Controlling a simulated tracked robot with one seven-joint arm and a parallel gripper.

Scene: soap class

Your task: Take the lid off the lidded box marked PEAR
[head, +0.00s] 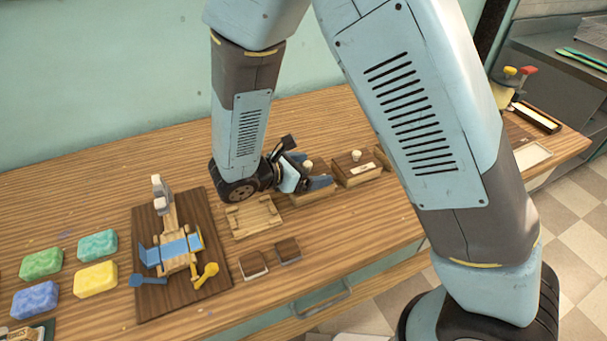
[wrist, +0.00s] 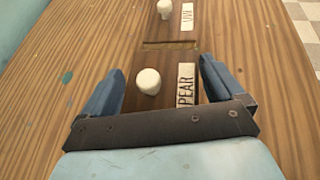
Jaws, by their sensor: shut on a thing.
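The box marked PEAR (head: 312,195) stands on the wooden counter, partly hidden by my gripper (head: 318,175) in the head view. Its dark brown lid (wrist: 163,100) has a white round knob (wrist: 148,81) and a label reading PEAR (wrist: 185,86). In the wrist view, my gripper (wrist: 162,58) has a blue finger on each side of the lid and is shut on it. A pale strip of the box's rim (wrist: 170,45) shows beyond the lid's far edge. How far the lid is raised, if at all, I cannot tell.
A second lidded box (head: 357,170) with a white knob and label stands just beyond. A wooden tray (head: 254,217), two small brown-topped blocks (head: 253,264), a board with a blue-and-wood device (head: 172,250) and several coloured soaps (head: 96,279) lie left and in front.

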